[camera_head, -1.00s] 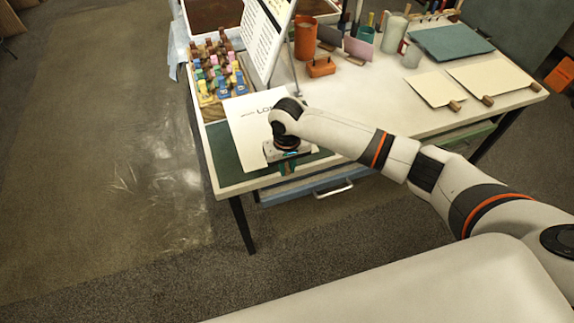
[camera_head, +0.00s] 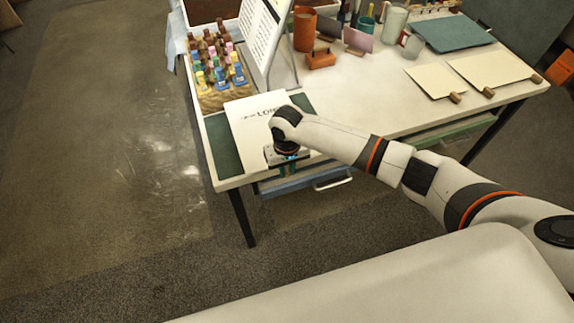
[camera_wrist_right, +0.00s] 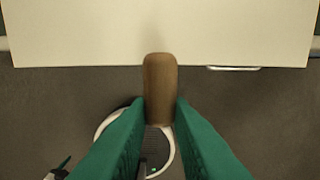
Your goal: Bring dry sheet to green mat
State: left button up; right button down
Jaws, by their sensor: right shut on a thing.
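A pale sheet (camera_head: 245,128) with dark lettering lies over or just above the dark green mat (camera_head: 222,145) at the table's near left corner. Strips of the mat show at the sheet's left and right. My right gripper (camera_head: 287,160) is at the sheet's near edge, over the table's front edge. In the right wrist view its green fingers (camera_wrist_right: 160,108) are shut on the wooden clip (camera_wrist_right: 159,80) at the edge of the sheet (camera_wrist_right: 80,30). Whether the sheet touches the mat I cannot tell. My left gripper is not in view.
A rack of colourful bottles (camera_head: 222,95) and a propped text board (camera_head: 262,40) stand behind the mat. An orange block (camera_head: 320,59) and cups are further back. Two cream sheets (camera_head: 433,84) with wooden clips lie at the right. A drawer handle (camera_head: 333,184) juts out below the table.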

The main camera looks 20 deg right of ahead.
aim_at(287, 176)
jog(key=shift+f+b, duration=0.85)
jog(key=shift+f, duration=1.15)
jog(key=c, duration=1.2)
grip_release()
jog(key=shift+c, duration=0.2)
jog(key=shift+o, duration=0.6)
jog(key=o, duration=0.4)
jog(key=shift+r, duration=0.15)
